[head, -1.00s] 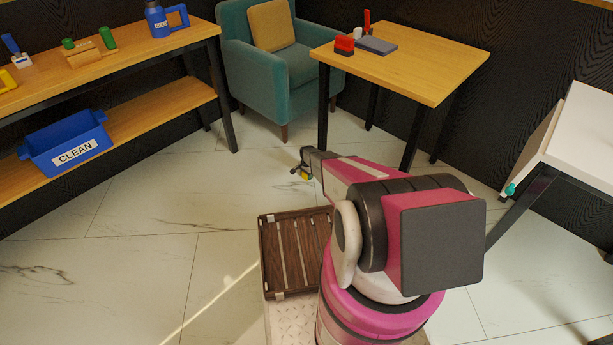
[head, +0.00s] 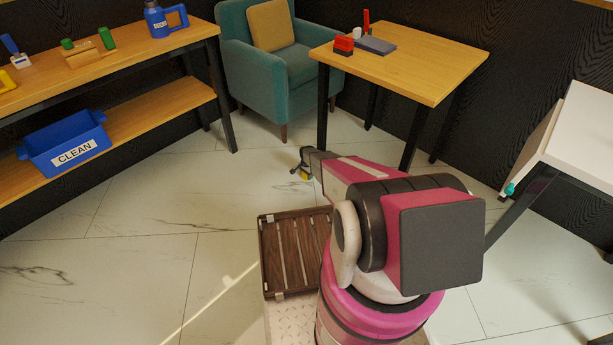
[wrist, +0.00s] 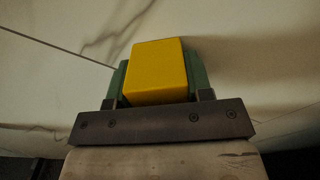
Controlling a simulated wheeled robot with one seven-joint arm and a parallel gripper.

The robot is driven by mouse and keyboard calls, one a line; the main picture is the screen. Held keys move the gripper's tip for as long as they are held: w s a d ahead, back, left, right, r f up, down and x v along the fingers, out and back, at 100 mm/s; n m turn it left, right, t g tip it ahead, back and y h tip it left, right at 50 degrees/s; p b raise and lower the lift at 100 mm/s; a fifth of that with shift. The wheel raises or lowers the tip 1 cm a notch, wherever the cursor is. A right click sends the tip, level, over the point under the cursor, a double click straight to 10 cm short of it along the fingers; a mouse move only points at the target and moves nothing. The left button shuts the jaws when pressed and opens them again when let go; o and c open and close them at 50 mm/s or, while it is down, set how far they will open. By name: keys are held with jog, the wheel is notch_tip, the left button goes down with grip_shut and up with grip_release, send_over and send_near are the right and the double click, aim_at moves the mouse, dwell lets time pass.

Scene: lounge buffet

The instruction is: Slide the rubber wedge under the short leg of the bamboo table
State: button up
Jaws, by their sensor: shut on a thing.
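The bamboo table (head: 440,62) has a light wooden top and dark legs, and stands at the upper right of the head view. Its front left leg (head: 323,105) reaches down behind my arm, so its foot is hidden. I cannot tell which leg is short. My gripper (head: 304,174) is low over the floor, to the left of that front left leg, and apart from it. In the wrist view my gripper (wrist: 158,80) is shut on a yellow block, the rubber wedge (wrist: 158,68), between green finger pads. Pale floor lies beyond it.
A teal armchair (head: 285,68) stands behind and left of the table. A shelf unit (head: 130,60) with a blue bin (head: 65,143) is at the left. A white table (head: 580,130) is at the right. A brown slatted rack (head: 296,252) sits beside my arm. Open marble floor lies left.

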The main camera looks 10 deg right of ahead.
jog(key=shift+w+d, duration=0.55)
jog(key=shift+d, duration=0.15)
jog(key=shift+w+d, duration=0.5)
jog(key=shift+d, duration=0.2)
dwell(0.4)
jog(key=o, duration=1.1)
jog(key=shift+c, duration=0.2)
jog(key=shift+s+a, duration=0.1)
jog(key=shift+s+a+r, duration=0.5)
jog(key=shift+a+r, duration=0.15)
jog(key=shift+r, duration=0.35)
jog(key=shift+s+a+r, duration=0.45)
jog(key=shift+a+r, duration=0.25)
jog(key=shift+r, duration=0.3)
jog(key=shift+s+a+r, duration=0.5)
jog(key=shift+a+r, duration=0.15)
jog(key=shift+r, duration=0.35)
jog(key=s+r+n, duration=0.3)
jog(key=s+r, duration=0.9)
jog(key=r, duration=0.4)
jog(key=s+a+r+n, duration=0.1)
jog(key=s+r+n, duration=0.3)
jog(key=s+r, duration=0.9)
jog(key=s+r+n, duration=0.3)
jog(key=s+r, duration=1)
jog(key=r, duration=0.6)
jog(key=shift+s+a+r+n, duration=0.25)
jog(key=shift+a+n, duration=0.05)
jog(key=shift+n, duration=0.1)
